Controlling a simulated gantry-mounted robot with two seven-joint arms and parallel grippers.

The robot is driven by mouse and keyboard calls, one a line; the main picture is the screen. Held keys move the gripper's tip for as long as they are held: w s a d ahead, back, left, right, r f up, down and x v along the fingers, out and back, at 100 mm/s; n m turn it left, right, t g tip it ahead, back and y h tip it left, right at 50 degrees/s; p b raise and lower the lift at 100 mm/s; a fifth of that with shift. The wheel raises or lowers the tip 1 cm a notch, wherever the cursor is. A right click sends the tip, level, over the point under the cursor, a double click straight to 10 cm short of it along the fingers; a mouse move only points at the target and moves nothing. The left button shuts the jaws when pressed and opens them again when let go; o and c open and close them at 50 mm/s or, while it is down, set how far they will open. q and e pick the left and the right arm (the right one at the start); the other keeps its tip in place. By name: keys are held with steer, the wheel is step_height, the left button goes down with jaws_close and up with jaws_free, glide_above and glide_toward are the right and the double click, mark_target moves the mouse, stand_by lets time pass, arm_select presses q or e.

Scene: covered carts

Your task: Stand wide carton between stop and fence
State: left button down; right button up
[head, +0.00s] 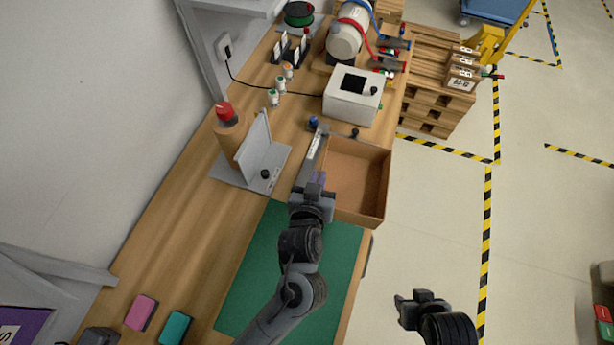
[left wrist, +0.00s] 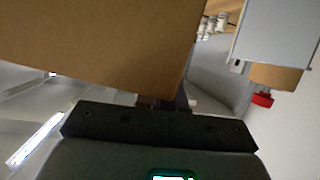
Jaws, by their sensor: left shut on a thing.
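The wide carton (head: 362,172) is a brown open-topped box at the right edge of the bench. Its brown wall fills the upper left of the left wrist view (left wrist: 95,45). My left gripper (head: 316,186) is shut on the carton at its left near side; the fingertips are partly hidden. A grey upright plate on a base (head: 256,145), seemingly the fence, stands to the left and apart from the carton. A grey bar (head: 312,156) with a blue knob lies just left of the carton. I cannot tell which part is the stop. My right gripper (head: 414,298) is away over the floor.
A brown cylinder with a red top (head: 229,128) stands behind the grey plate. A white box (head: 352,97) is beyond the carton. A green mat (head: 254,262) lies nearer, below my left arm. Pink (head: 141,312) and teal (head: 175,327) items lie at the near left.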

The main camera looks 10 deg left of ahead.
mark_target(326, 167)
arm_select(q)
steer(key=shift+m+h, duration=0.4)
steer(key=shift+h, duration=0.3)
steer(key=w+f, duration=0.4)
steer(key=w+d+f, duration=0.1)
steer(key=w+f, duration=0.2)
steer(key=w+a+r, duration=0.2)
steer(key=w+a, duration=0.1)
steer(key=w, duration=0.4)
steer(key=shift+r+b, duration=0.15)
steer(key=shift+b, duration=0.3)
steer(key=shift+s+a, duration=0.1)
